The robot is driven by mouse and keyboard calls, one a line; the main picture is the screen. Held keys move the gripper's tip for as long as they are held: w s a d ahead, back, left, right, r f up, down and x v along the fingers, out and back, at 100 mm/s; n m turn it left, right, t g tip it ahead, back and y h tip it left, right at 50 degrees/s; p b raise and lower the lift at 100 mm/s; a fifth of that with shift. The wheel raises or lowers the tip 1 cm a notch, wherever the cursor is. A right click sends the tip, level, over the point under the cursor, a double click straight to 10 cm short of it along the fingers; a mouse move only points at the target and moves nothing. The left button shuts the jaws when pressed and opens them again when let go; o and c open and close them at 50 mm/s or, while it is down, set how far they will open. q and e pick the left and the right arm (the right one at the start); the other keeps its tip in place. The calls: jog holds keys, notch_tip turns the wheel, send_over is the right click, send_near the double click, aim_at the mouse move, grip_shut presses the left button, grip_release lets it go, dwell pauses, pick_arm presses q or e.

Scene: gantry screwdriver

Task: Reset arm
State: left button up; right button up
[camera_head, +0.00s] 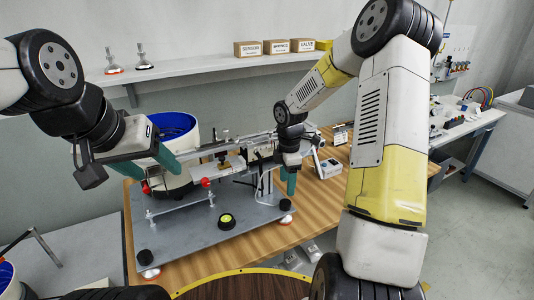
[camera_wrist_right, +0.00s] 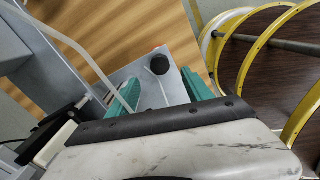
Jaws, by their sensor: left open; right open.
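My left gripper (camera_head: 168,160) is at the left of the head view. Its teal fingers are apart and empty, beside the blue-rimmed bowl and above the grey base plate. My right gripper (camera_head: 288,180) hangs over the right part of the plate, fingers pointing down. The right wrist view shows its two teal fingers (camera_wrist_right: 157,92) spread apart with nothing between them. The grey base plate (camera_head: 190,236) of the gantry rig lies on the wooden table. The blue-rimmed bowl (camera_head: 176,123) stands at its back left. The gantry rail (camera_head: 225,145) runs across the rig, partly hidden by my right arm.
The wooden table (camera_head: 318,208) has bare room at the right of the plate. A wall shelf (camera_head: 200,70) holds several cardboard boxes (camera_head: 276,47) and two metal feet. A yellow-rimmed round brown surface (camera_head: 245,287) is at the front. A side bench (camera_head: 465,125) stands at the right.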

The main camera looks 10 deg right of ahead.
jog(key=s+r+m+t, duration=0.1)
jog(key=s+r+m, duration=0.4)
jog(key=r, duration=0.4)
jog(key=s+r+m+t, duration=0.2)
jog(key=s+r+m, duration=0.25)
jog(key=r, duration=0.45)
jog(key=s+a+r+m+t+y, duration=0.1)
jog(key=s+r+m, duration=0.2)
jog(key=s, duration=0.4)
jog(key=s+a+r+m+t+y, duration=0.1)
jog(key=s+r+m+t, duration=0.1)
jog(key=s+r+m, duration=0.2)
jog(key=s+m, duration=0.2)
jog(key=s, duration=0.1)
jog(key=shift+s+a, duration=0.15)
jog(key=shift+a, duration=0.2)
